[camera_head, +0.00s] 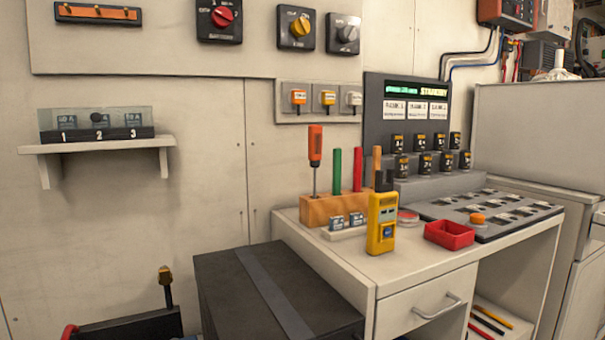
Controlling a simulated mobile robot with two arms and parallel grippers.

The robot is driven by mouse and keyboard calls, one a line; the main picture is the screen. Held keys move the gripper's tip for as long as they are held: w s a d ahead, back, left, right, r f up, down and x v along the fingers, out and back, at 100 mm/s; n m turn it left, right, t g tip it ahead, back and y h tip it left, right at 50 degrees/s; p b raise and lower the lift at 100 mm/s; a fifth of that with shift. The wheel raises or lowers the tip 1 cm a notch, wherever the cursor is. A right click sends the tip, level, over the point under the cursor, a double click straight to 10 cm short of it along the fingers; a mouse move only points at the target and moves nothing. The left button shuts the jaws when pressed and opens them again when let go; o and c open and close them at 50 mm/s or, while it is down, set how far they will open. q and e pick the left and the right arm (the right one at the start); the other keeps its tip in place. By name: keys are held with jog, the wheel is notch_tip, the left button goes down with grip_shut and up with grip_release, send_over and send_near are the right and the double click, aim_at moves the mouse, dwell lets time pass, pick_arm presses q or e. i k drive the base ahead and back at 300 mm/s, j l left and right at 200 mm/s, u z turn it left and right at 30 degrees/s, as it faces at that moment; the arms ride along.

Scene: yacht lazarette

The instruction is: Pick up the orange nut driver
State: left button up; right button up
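An orange-handled driver (315,145) stands upright in a wooden block (328,208) at the left back of the desk. Its thin metal shaft goes down into the block. A green rod (337,171), a red rod (357,169) and an orange-brown rod (376,160) stand to its right. Neither of my grippers shows in the head view.
A yellow meter (382,222) stands at the desk's front, right of the block. A red tray (449,234) and a panel with an orange button (478,218) lie further right. A black box (275,293) stands left of the desk. A wall shelf (97,146) is at left.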

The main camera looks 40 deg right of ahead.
aim_at(315, 131)
jog(key=k+l+u, duration=0.1)
jog(key=u, duration=0.35)
jog(key=k+l+u, duration=0.1)
jog(key=u, duration=0.35)
jog(key=k+l+u, duration=0.1)
jog(key=u, duration=0.35)
jog(key=k+l+z, duration=0.15)
jog(key=k, duration=0.15)
jog(key=k+z, duration=0.1)
jog(key=z, duration=0.3)
jog(key=l+z, duration=0.1)
jog(key=z, duration=0.35)
jog(key=k+l+z, duration=0.1)
jog(key=z, duration=0.3)
